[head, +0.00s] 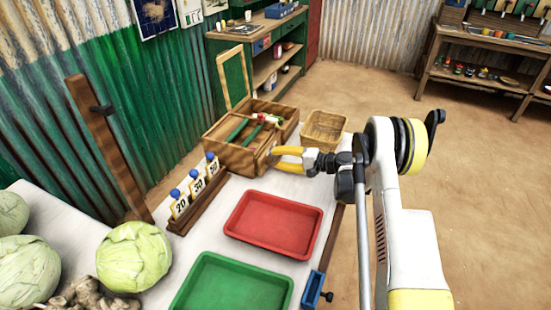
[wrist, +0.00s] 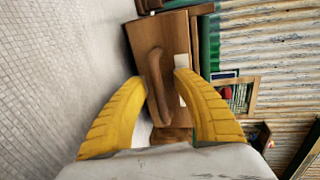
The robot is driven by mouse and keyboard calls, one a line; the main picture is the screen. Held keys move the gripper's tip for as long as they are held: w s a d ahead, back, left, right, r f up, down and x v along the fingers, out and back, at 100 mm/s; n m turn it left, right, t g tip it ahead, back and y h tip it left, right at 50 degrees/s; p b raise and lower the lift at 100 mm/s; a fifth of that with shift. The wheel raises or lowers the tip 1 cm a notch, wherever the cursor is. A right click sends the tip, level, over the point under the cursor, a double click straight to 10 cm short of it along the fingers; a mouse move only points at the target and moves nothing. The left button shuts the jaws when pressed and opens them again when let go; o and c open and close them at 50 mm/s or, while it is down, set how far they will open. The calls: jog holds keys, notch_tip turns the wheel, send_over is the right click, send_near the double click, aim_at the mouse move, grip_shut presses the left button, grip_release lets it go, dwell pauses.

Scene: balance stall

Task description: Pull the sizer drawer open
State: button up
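The wooden sizer box (head: 232,158) stands at the far end of the white table, with its green-panelled lid up and several items inside. In the wrist view, the brown sizer drawer front (wrist: 177,38) shows an upright curved wooden handle (wrist: 158,88) and a pale label (wrist: 182,66). My gripper (head: 279,158) is at the box's right-hand end. Its yellow fingers in the wrist view (wrist: 158,82) are spread apart, with the handle between them and visible space on both sides. I cannot tell how far the drawer sits out.
A wooden basket (head: 323,131) stands right of the box. A number-card rack (head: 197,203), a red tray (head: 251,234) and a green tray (head: 232,285) lie nearer on the table. Cabbages (head: 134,257) are at left. A blue clamp (head: 312,291) sits on the table edge. Open floor lies right.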

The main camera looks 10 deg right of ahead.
jog(key=v, duration=1.1)
jog(key=shift+s+d, duration=0.1)
